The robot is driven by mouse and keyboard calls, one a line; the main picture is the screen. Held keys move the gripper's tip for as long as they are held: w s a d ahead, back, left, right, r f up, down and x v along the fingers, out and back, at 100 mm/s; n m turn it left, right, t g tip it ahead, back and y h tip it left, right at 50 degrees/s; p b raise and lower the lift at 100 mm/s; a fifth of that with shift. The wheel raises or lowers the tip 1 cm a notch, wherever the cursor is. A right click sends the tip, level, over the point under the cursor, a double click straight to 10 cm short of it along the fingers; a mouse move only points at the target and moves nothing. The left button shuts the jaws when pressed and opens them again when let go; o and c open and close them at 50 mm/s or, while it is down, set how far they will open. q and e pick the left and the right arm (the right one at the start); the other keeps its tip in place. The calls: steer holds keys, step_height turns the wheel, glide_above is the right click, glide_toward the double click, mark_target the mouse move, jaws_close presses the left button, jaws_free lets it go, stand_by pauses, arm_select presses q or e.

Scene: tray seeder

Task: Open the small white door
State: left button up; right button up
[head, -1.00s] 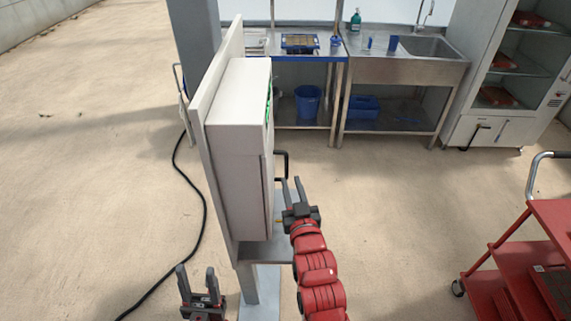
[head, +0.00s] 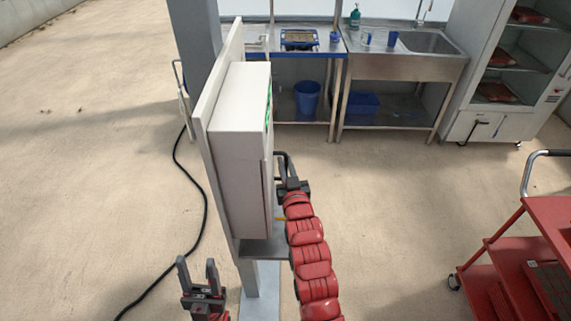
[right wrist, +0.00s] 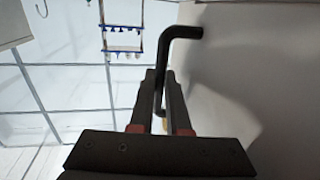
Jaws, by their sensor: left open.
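The small white door is on the right-hand face of a white wall cabinet (head: 238,145), seen nearly edge-on in the head view. A black bent handle (head: 283,158) sticks out from it. In the right wrist view the handle (right wrist: 182,33) runs from the pale door surface (right wrist: 245,80) and bends down between my right gripper's fingers (right wrist: 160,75). The fingers lie on both sides of the bar; I cannot tell whether they press on it. In the head view my right gripper (head: 284,182) is at the handle, its fingers partly hidden. My left gripper (head: 197,272) is open and empty, low left of the cabinet.
The cabinet hangs on a panel on a grey post (head: 250,280). A black cable (head: 203,205) lies on the floor to the left. A red cart (head: 515,250) stands at the right. A sink bench (head: 400,65) is at the back. The floor between is clear.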

jaws_close()
stand_by(1.0)
steer(key=shift+d, duration=0.1)
